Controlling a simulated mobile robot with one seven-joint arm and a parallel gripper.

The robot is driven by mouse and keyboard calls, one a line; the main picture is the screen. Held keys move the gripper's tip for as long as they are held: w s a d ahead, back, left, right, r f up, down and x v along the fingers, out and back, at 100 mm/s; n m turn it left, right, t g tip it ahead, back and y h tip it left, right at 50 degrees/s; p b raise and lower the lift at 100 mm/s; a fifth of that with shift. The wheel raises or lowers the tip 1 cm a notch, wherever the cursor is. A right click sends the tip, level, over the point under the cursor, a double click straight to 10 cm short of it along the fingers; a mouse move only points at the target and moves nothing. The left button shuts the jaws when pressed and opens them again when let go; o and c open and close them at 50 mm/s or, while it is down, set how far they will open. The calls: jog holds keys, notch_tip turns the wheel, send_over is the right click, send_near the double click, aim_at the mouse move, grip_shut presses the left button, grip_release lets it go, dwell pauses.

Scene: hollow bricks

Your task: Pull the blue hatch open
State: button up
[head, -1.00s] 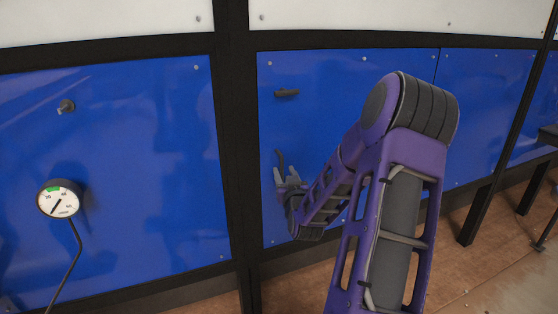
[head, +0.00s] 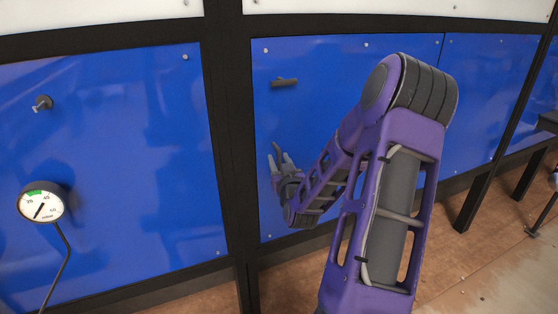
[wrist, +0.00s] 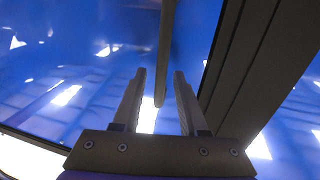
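The blue hatch (head: 315,110) is a glossy blue panel right of a black post in the head view, and it looks closed. A dark bar handle (head: 276,150) stands on its lower left part. It also shows in the wrist view (wrist: 166,45), running down from the top edge. My gripper (head: 279,157) is at this handle, fingers pointing up. In the wrist view my gripper (wrist: 160,72) is open, and the bar's lower end appears between the two fingers. I cannot tell whether they touch it. A short dark latch (head: 284,82) sits higher on the panel.
A black post (head: 228,150) stands close left of the hatch; a dark frame bar (wrist: 235,60) runs close right of my gripper in the wrist view. A round gauge (head: 41,203) stands at the left. A dark bench (head: 548,122) stands at the right.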

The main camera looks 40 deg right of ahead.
grip_shut()
dwell(1.2)
